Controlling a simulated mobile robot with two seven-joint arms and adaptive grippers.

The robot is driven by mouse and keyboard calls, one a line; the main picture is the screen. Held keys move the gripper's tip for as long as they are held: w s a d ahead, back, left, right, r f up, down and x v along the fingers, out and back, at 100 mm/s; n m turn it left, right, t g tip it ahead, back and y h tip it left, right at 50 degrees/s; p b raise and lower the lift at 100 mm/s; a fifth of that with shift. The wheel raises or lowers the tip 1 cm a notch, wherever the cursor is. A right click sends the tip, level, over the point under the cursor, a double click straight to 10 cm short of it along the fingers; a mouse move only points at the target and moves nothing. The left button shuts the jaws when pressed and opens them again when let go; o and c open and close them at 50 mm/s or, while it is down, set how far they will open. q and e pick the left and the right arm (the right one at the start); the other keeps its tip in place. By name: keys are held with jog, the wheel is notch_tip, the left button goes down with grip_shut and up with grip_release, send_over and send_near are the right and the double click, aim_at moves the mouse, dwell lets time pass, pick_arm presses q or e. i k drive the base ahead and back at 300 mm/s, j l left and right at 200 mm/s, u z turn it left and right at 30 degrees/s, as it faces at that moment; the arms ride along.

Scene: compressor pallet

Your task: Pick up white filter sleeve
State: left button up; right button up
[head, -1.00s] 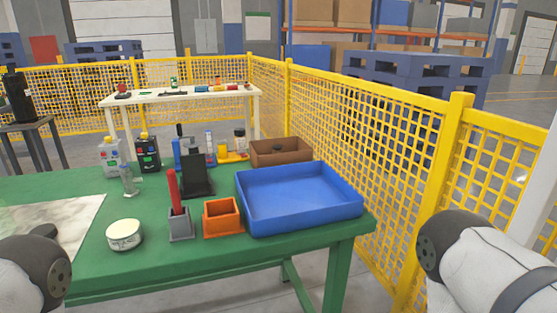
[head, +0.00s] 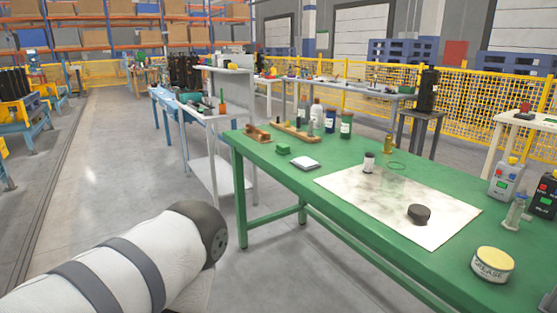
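A small white cylinder (head: 369,165) with a dark top stands at the back of the pale, stained mat (head: 350,189) on the green table. It looks like the white filter sleeve, but it is too small to be sure. A thin green ring (head: 393,165) lies just right of it, and a brass-coloured fitting (head: 388,145) stands behind. A black round part (head: 419,214) lies on the mat nearer me. My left arm shows at the lower left, but neither gripper is in view.
A yellow-topped grease tin (head: 493,264) stands at the table's near right. Bottles (head: 346,124) and wooden holders (head: 297,132) line the back of the green table (head: 330,218). A white pad (head: 305,163) and green block (head: 283,149) lie left of the mat. Floor left of the table is free.

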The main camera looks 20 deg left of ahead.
aim_at(370, 158)
jog(key=u, duration=0.1)
jog(key=i+j+z, duration=0.3)
jog(key=j, duration=0.2)
jog(key=i+j+z, duration=0.2)
jog(key=j+z, duration=0.15)
jog(key=j, duration=0.2)
jog(key=i+j+z, duration=0.15)
jog(key=j+z, duration=0.15)
jog(key=j, duration=0.3)
jog(key=i+j+z, duration=0.1)
jog(key=j+z, duration=0.25)
jog(key=j, duration=0.3)
jog(key=j+z, duration=0.3)
jog(key=j, duration=0.35)
